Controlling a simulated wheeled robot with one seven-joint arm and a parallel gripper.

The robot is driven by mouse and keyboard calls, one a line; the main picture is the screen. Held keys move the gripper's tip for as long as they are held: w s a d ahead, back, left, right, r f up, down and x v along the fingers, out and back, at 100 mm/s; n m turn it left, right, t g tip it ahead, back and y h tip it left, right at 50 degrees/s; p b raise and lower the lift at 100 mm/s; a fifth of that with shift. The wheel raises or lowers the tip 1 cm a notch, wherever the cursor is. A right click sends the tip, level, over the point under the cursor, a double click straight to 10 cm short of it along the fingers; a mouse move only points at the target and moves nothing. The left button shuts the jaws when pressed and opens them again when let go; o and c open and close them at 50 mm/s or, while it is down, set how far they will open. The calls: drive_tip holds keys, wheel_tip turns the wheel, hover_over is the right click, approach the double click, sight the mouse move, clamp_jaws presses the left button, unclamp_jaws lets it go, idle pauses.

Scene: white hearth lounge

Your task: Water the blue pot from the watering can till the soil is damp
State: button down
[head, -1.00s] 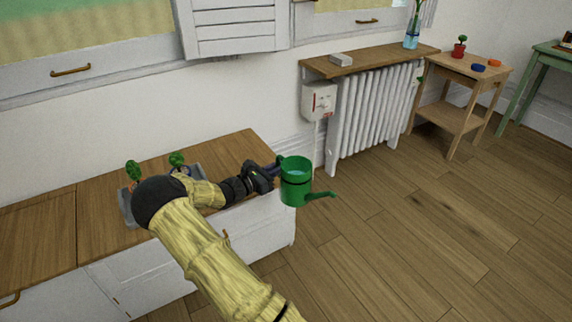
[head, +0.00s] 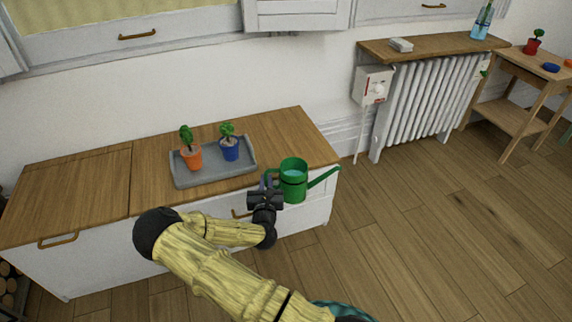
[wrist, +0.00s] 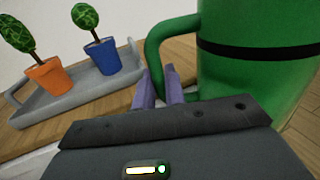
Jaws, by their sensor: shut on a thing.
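The green watering can (head: 293,183) is upright in front of the cabinet's right part, with pale blue water showing in its open top and its spout pointing right. My gripper (head: 267,180) is shut on the can's handle; in the wrist view the purple fingers (wrist: 160,90) close on the handle (wrist: 155,58) beside the can body (wrist: 255,50). The blue pot (head: 231,150) with a small green plant stands upright on the grey tray (head: 214,174), left of and behind the can. It also shows in the wrist view (wrist: 103,58). Its soil is too small to judge.
An orange pot (head: 191,157) with a plant stands left of the blue pot on the same tray. The wooden cabinet top (head: 290,128) is clear to the right of the tray. A radiator (head: 428,105) and a wooden side table (head: 520,85) stand farther right.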

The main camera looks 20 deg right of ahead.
drive_tip(key=s+a+f+n+t+y, duration=0.1)
drive_tip(key=s+a+f+n+y, duration=0.2)
drive_tip(key=a+f+y, duration=0.3)
drive_tip(key=shift+s+a+f+n+y+p, duration=0.4)
drive_tip(key=shift+a+n+y, duration=0.15)
drive_tip(key=shift+n, duration=0.25)
drive_tip(key=shift+w+a, duration=0.1)
